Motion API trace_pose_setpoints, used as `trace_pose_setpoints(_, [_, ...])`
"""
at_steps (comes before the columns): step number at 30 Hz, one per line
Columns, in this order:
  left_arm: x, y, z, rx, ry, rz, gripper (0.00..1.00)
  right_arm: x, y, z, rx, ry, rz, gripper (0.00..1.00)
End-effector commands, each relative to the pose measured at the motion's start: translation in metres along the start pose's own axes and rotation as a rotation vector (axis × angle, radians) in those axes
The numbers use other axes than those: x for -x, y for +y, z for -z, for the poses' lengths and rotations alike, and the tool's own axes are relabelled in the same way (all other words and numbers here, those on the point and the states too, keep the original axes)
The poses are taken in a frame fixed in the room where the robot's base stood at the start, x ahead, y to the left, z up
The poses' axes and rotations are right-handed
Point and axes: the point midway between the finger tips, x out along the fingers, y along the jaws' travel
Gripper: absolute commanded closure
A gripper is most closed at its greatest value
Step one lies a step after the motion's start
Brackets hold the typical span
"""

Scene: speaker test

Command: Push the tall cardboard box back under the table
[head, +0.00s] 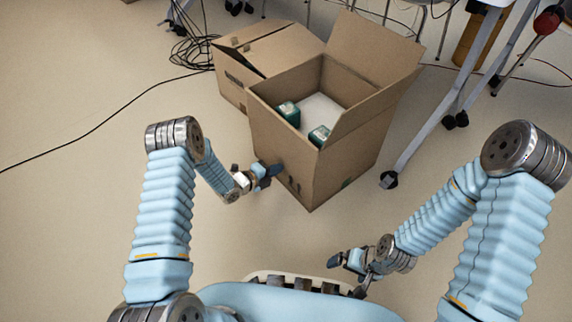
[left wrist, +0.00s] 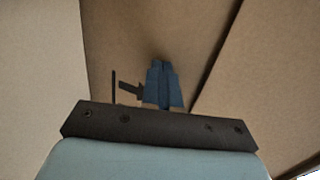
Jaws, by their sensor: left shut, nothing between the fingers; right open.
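The tall cardboard box (head: 290,155) stands upright and open-topped in the middle of the head view, flaps raised, with two green items (head: 289,112) and something white inside. My left gripper (head: 272,171) is shut and empty, its tips at the lower left side of the box. In the left wrist view the shut fingers (left wrist: 162,85) are in front of a brown cardboard face (left wrist: 120,45). I cannot tell whether they touch it. My right gripper (head: 340,261) is open and empty, low and near my body, apart from the box.
A second, lower cardboard box (head: 262,52) sits directly behind and left of the tall one. A table frame with pale legs (head: 428,135) and casters stands to the right. A black cable (head: 95,125) runs across the floor on the left. The left floor is otherwise clear.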

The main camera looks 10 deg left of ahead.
Motion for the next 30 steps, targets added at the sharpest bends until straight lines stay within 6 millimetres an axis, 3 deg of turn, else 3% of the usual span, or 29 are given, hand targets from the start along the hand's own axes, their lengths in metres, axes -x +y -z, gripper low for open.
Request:
trace_pose_setpoints(9, [-0.027, -0.009, 0.001, -0.003, 0.002, 0.006, 1.0, -0.018, 0.007, 0.0, -0.001, 0.004, 0.0, 0.0])
trace_pose_setpoints(15, [-0.039, -0.016, 0.001, -0.001, 0.002, 0.004, 1.0, -0.015, 0.006, 0.001, -0.001, 0.004, 0.0, 0.0])
trace_pose_setpoints(30, [-0.048, -0.019, 0.001, -0.001, 0.001, 0.004, 1.0, -0.015, 0.005, 0.001, -0.001, 0.004, 0.0, 0.0])
